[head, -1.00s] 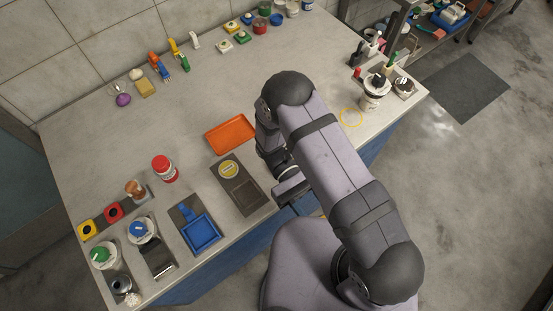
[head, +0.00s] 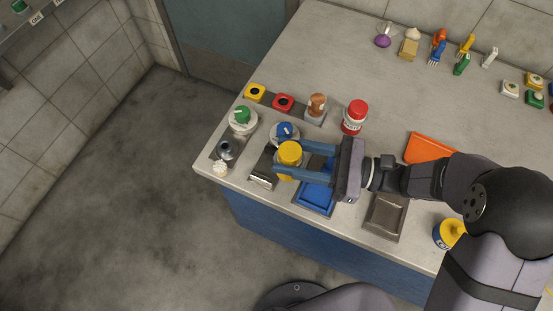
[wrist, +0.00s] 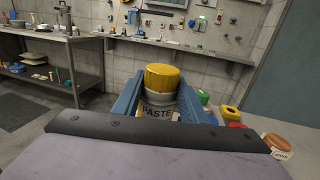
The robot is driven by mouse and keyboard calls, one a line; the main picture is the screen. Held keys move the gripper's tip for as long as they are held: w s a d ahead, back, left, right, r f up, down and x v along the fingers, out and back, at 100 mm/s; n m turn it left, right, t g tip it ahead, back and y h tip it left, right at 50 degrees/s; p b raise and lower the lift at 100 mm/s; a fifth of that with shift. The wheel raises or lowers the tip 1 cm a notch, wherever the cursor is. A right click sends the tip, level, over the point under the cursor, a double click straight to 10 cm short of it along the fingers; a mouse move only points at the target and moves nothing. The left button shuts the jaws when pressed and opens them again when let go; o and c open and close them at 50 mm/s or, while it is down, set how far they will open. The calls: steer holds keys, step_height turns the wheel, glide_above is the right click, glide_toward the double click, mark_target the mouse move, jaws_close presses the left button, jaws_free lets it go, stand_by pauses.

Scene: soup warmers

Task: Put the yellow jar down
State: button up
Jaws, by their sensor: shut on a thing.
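The yellow jar (head: 289,154) has a yellow lid and sits between the blue-grey fingers of my gripper (head: 285,160), which is shut on it. In the wrist view the jar (wrist: 162,80) looks upright, with a pale band and a label reading PASTE. In the head view it shows between the dark metal holder (head: 263,170) and the blue tray (head: 314,196), in front of the blue-knobbed white pot (head: 284,130). I cannot tell whether its base touches anything. The fingers hide part of the blue tray.
A green-knobbed pot (head: 242,118), a red-lidded jar (head: 355,117) and a brown-topped shaker (head: 317,105) stand nearby. A dark recessed tray (head: 386,216) is empty. Another yellow-topped blue container (head: 447,235) stands by my arm.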

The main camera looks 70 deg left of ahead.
steer(key=s+a+r+m+t+y+b, duration=0.2)
steer(key=a+m+t+y+b, duration=0.1)
steer(key=a+t+y+b, duration=0.1)
steer(key=shift+s+a+r+m+b, duration=0.2)
steer(key=shift+s+a+m+b, duration=0.15)
steer(key=shift+b, duration=0.35)
steer(key=shift+s+a+r+m+t+y+b, duration=0.2)
steer(key=shift+r+m+t+y+b, duration=0.15)
steer(key=shift+t+y+b, duration=0.15)
steer(key=shift+s+a+r+m+t+y+b, duration=0.1)
steer(key=shift+s+r+m+t+y+b, duration=0.1)
steer(key=shift+m+t+y+b, duration=0.3)
steer(key=shift+d+r+m+t+y+b, duration=0.25)
steer(key=shift+r+m+t+y+b, duration=0.15)
steer(key=shift+m+t+b, duration=0.5)
steer(key=shift+b, duration=0.3)
steer(key=b, duration=0.2)
glide_above(269, 168)
steer(key=shift+f, duration=4.95)
steer(key=shift+f, duration=0.1)
